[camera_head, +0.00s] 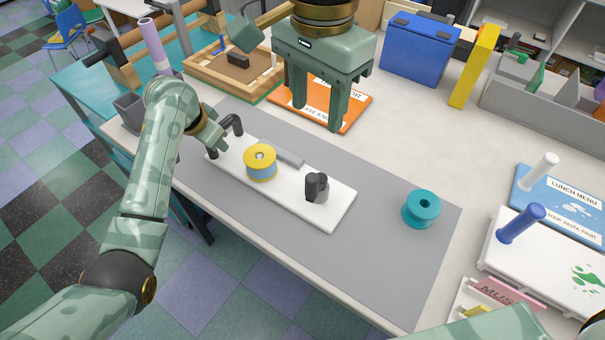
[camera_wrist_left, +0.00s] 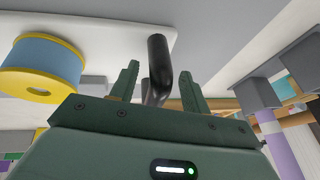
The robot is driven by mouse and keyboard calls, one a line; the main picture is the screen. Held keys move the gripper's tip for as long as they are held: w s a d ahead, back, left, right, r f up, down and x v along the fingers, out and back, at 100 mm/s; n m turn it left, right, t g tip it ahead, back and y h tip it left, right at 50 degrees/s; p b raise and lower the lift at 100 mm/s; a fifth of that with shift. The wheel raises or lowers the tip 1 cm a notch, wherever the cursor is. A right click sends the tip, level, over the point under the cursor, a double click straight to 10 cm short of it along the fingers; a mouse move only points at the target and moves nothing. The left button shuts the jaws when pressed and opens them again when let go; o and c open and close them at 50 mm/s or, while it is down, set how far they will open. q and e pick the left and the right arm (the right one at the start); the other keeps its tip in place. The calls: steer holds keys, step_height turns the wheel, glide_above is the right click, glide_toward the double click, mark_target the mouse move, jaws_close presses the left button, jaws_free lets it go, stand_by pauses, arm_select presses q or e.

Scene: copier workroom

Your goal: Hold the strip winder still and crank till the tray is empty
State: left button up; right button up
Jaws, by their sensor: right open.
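The strip winder's white base (camera_head: 334,212) lies on a grey mat. It carries a yellow-rimmed spool (camera_head: 260,158) with a light blue winding, also in the left wrist view (camera_wrist_left: 40,68). A black bent handle (camera_head: 235,122) stands at its far left end, a dark upright block (camera_head: 316,188) at its near right end. A low grey piece (camera_head: 288,158) lies behind the spool; I cannot tell if it is the tray. My left gripper (camera_wrist_left: 158,78) is open, with the black handle (camera_wrist_left: 158,65) between its fingers and gaps showing. My right gripper (camera_head: 318,112) is open and empty, above and behind the winder.
A teal spool (camera_head: 421,208) stands on the grey mat (camera_head: 380,265) to the right. An orange sign (camera_head: 350,112) lies behind the winder. A wooden frame (camera_head: 205,85), a blue box (camera_head: 418,48) and a yellow block (camera_head: 474,65) stand further back. Boards with upright pegs lie at right.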

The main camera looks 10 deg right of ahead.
arm_select(q)
steer(key=shift+r, duration=0.1)
steer(key=shift+r, duration=0.2)
steer(key=v, duration=1.1)
steer(key=shift+r, duration=0.25)
steer(key=shift+a, duration=0.1)
